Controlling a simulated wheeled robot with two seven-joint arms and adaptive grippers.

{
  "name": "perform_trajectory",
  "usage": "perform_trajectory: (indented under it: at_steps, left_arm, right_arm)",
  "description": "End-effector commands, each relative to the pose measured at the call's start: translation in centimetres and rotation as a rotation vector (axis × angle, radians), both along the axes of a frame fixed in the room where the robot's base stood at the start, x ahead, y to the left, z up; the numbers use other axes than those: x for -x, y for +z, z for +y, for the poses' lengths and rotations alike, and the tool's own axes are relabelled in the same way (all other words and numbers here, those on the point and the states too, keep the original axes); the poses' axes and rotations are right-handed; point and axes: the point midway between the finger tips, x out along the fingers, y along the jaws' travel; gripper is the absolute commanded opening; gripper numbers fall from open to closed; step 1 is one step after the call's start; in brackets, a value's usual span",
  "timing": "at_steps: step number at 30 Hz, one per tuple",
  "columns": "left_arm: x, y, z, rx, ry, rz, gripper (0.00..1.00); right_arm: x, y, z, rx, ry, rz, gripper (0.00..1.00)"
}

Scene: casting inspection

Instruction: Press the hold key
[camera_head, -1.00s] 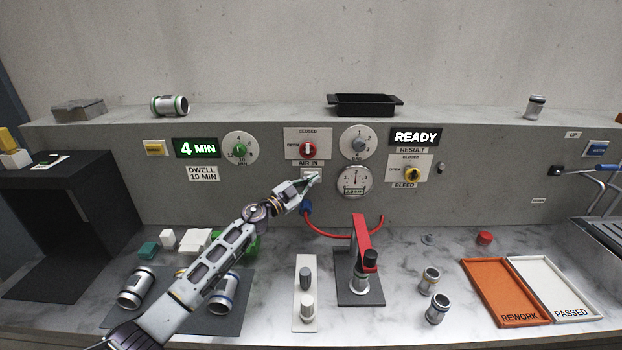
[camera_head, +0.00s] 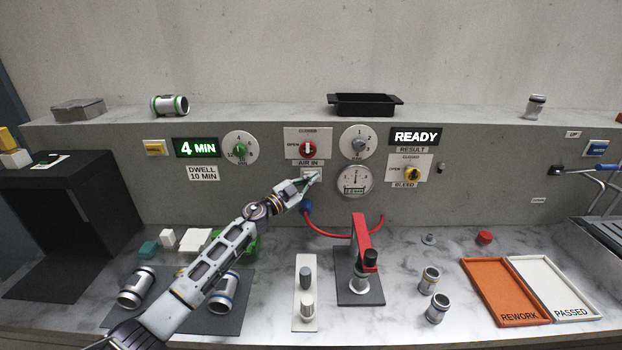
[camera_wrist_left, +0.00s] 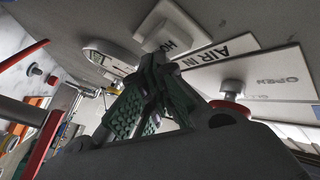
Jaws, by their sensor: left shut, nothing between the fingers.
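The hold key (camera_head: 309,173) is a small white key on the grey panel, just under the AIR IN label. In the left wrist view it is a white raised block (camera_wrist_left: 172,24) partly lettered "HO", with the rest of the lettering hidden by my fingers. My left gripper (camera_head: 315,179) is shut and empty, its fingertips at the key's lower right in the head view. In the left wrist view the green-padded fingertips (camera_wrist_left: 155,62) overlap the key's near edge; I cannot tell whether they touch it. My right gripper is not in view.
The red AIR IN valve (camera_head: 308,149) is above the key, and a round gauge (camera_head: 355,180) is to its right. A red hose (camera_head: 335,233) hangs below, leading toward a red clamp fixture (camera_head: 361,240). The READY display (camera_head: 415,137) is lit.

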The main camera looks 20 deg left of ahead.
Motion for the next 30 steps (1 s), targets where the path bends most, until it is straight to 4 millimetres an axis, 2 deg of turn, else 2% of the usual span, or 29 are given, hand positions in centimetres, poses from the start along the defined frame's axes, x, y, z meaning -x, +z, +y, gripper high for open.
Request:
perform_trajectory:
  at_steps: [9, 30]
  left_arm:
    - [-0.2, 0.0, 0.1, 0.001, 0.0, 0.001, 0.0]
    - [-0.1, 0.0, 0.0, 0.001, 0.0, 0.001, 0.0]
  right_arm:
    - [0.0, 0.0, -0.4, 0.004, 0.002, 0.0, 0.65]
    - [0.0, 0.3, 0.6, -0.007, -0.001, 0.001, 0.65]
